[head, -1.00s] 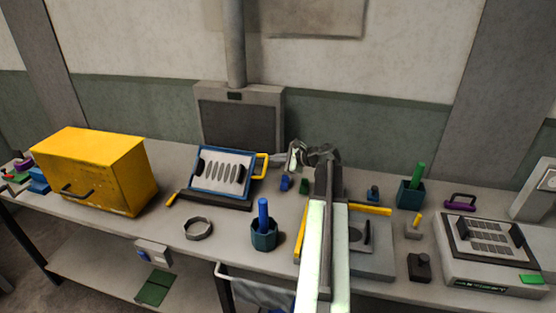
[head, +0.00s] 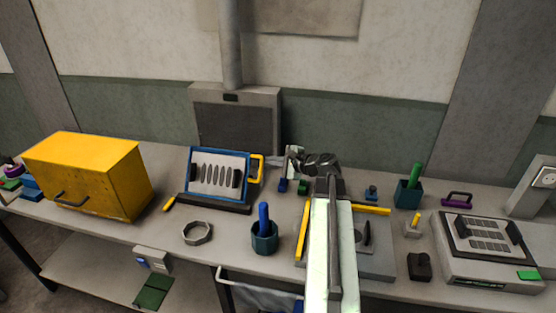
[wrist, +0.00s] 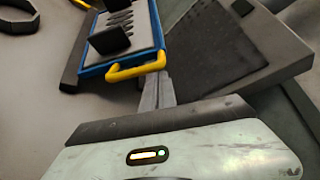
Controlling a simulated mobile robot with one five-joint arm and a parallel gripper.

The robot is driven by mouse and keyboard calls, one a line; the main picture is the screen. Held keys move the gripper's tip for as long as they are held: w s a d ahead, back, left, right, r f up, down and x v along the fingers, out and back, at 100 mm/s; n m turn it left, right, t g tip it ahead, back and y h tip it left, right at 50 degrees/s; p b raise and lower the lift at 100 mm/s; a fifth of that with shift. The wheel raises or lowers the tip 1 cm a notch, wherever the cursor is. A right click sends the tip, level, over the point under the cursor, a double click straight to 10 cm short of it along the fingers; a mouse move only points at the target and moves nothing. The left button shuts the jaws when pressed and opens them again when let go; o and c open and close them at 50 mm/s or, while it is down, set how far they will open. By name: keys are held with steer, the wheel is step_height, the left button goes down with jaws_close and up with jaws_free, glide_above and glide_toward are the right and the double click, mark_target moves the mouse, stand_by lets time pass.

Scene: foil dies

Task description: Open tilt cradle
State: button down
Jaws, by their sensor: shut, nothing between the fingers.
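The tilt cradle (head: 218,153) is a blue-framed panel with a pale slotted face, tilted up on a dark base on the bench. A yellow handle (head: 257,167) sticks out from its right side; it also shows in the wrist view (wrist: 135,71). My gripper (wrist: 159,78) is shut and empty, its fingertips by one end of the handle in the wrist view. I cannot tell if they touch it. In the head view my wrist stands right of the handle, and the fingers are hard to make out.
A yellow cabinet (head: 85,170) stands at the left. A grey ring (head: 197,233) and a teal cup (head: 264,240) lie in front of the cradle. A dark panel (head: 237,125) stands behind it. A grey plate (head: 375,262) and a teal box (head: 408,194) are at the right.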

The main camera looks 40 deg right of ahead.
steer(key=shift+w+a+r, duration=0.1)
steer(key=shift+a, duration=0.3)
steer(key=s+d, duration=0.5)
steer(key=s, duration=0.3)
steer(key=shift+d+r, duration=0.25)
steer(key=shift+r, duration=0.05)
